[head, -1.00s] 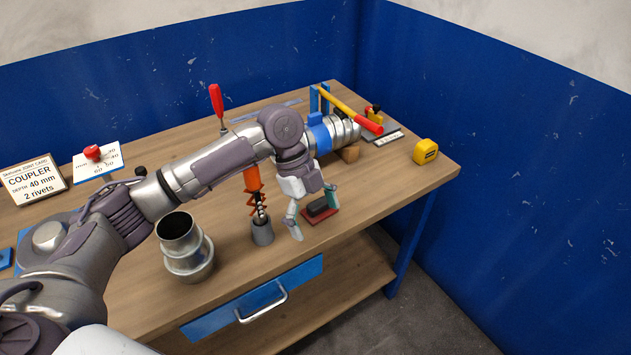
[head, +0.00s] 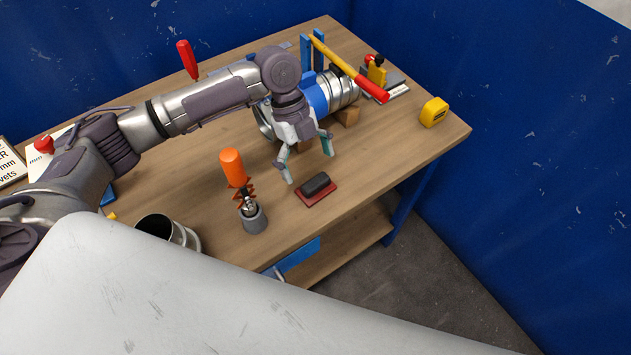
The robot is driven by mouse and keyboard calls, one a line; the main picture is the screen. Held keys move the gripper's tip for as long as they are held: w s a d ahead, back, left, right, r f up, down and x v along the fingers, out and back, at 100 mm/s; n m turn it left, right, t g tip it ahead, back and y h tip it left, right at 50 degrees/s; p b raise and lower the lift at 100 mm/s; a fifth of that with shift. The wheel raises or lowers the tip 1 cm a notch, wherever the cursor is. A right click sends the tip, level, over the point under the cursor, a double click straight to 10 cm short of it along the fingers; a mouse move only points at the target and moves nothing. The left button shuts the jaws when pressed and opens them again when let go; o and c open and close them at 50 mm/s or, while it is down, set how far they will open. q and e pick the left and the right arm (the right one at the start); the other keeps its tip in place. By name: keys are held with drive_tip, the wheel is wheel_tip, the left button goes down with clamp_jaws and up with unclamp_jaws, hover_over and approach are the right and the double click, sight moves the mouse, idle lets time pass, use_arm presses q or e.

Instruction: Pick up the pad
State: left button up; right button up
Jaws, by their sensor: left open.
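The pad looks like a dark grey block (head: 315,184) lying on a flat red base (head: 322,198) near the front edge of the workbench. My left gripper (head: 309,168) is open, with its two teal-tipped fingers pointing down. In the head view it shows just behind and above the pad, with nothing between its fingers. I cannot tell its exact height over the bench. My right gripper is not in view.
An orange-handled tool (head: 233,170) stands in a grey holder left of the pad. A metal duct with a blue band (head: 316,97) lies behind my left gripper. A yellow tape measure (head: 434,112) sits at the right. A metal coupler (head: 160,226) is partly hidden at front left.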

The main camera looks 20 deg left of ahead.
sight(316, 181)
use_arm(q)
drive_tip(key=shift+d+f, duration=0.1)
drive_tip(key=shift+f, duration=0.35)
drive_tip(key=shift+w+d+f+p, duration=0.1)
drive_tip(key=shift+d+f+p, duration=0.05)
drive_tip(key=shift+f+p, duration=0.3)
drive_tip(key=x, duration=0.1)
drive_tip(key=p+x, duration=0.1)
drive_tip(key=x, duration=0.1)
drive_tip(key=shift+w+f, duration=0.25)
drive_tip(key=shift+f, duration=0.15)
drive_tip(key=shift+f+p, duration=0.3)
drive_tip(key=shift+d+f, duration=0.1)
drive_tip(key=shift+f, duration=0.05)
drive_tip(key=c, duration=1.2)
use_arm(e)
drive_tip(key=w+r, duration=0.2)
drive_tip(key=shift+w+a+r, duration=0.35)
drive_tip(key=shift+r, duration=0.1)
